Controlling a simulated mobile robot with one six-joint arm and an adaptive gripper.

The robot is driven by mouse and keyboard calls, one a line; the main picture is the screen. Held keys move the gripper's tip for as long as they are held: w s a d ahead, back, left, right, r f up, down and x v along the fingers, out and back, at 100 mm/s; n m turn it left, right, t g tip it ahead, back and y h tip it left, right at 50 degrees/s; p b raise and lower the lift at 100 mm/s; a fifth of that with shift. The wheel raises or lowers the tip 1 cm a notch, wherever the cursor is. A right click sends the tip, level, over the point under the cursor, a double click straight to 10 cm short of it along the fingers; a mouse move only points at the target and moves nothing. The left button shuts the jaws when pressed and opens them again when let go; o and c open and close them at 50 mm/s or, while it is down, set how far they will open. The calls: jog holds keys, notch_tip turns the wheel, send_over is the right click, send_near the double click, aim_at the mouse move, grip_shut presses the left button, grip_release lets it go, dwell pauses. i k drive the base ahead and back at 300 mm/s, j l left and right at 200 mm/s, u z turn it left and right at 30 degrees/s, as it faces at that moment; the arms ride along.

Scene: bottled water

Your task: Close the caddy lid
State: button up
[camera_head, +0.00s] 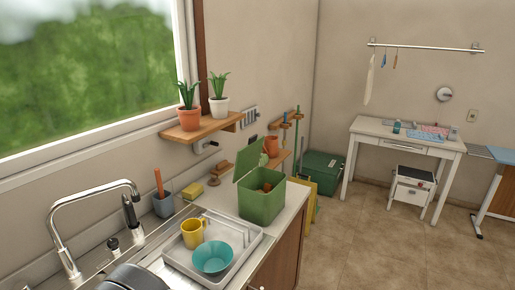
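The green caddy (261,207) stands on the counter to the right of the sink, near the counter's far end. Its green lid (248,161) is open, tilted up at the back left side of the box. Something brown and orange (266,187) shows inside the caddy's opening. My gripper is not in view.
A pale dish tray (185,265) with a yellow mug (193,233) and a teal bowl (212,257) sits just in front of the caddy. A wooden shelf (205,130) with two potted plants hangs above.

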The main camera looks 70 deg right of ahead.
aim_at(249, 157)
jog(key=l+z, duration=0.1)
jog(key=z, duration=2.1)
